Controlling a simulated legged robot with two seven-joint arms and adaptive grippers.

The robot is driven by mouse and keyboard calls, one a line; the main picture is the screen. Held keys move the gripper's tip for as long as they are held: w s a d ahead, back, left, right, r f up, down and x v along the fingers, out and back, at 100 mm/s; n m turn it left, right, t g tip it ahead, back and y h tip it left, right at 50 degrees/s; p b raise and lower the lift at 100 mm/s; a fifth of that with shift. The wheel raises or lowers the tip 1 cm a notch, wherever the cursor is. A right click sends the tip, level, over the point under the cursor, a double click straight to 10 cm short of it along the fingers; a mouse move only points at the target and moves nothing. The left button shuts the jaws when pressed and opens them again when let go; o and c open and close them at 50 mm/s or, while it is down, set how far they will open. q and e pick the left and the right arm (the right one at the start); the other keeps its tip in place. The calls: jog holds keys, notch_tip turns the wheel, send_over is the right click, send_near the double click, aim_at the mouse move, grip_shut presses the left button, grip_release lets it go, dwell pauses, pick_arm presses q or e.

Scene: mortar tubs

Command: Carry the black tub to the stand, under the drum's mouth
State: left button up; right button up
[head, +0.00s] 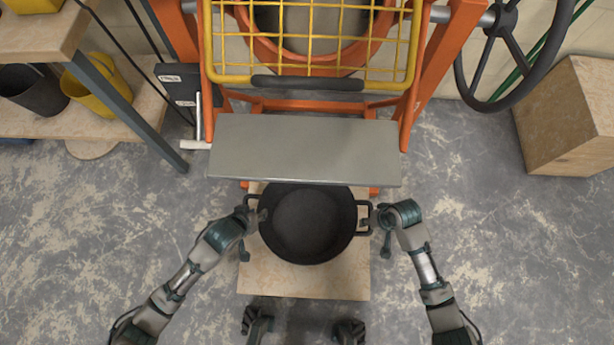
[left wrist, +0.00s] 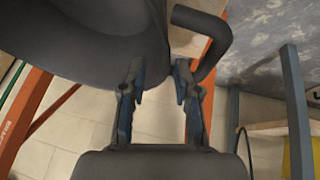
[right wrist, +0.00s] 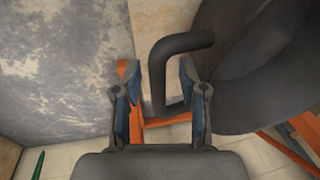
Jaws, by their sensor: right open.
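The black tub (head: 305,226) is upright over a pale stone-patterned stand top (head: 300,282); from above I cannot tell whether it touches it. Its far rim passes under the edge of a grey panel. My left gripper (head: 248,216) is at the tub's left handle; in the left wrist view its fingers (left wrist: 159,75) are apart, with the handle (left wrist: 218,40) beside the right finger. My right gripper (head: 378,217) is at the right handle; in the right wrist view its fingers (right wrist: 159,80) are apart on either side of the handle (right wrist: 158,75). The drum (head: 312,25) shows behind a yellow grid.
The grey panel (head: 305,148) juts out in front of the orange mixer frame (head: 440,75). A shelf with a yellow bucket (head: 98,85) and a dark bucket (head: 35,92) is at left. A wooden block (head: 570,115) and black handwheel (head: 510,45) are at right.

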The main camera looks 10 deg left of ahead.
pick_arm(q)
jog(key=v, duration=0.5)
jog(key=shift+s+a+r, duration=0.1)
jog(key=shift+s+r, duration=0.15)
jog(key=shift+r, duration=0.05)
jog(key=shift+s+r, duration=0.1)
jog(key=shift+r, duration=0.05)
pick_arm(e)
jog(key=shift+r, duration=0.15)
jog(key=v, duration=1.1)
jog(key=shift+r, duration=0.25)
pick_arm(q)
jog(key=shift+r, duration=0.1)
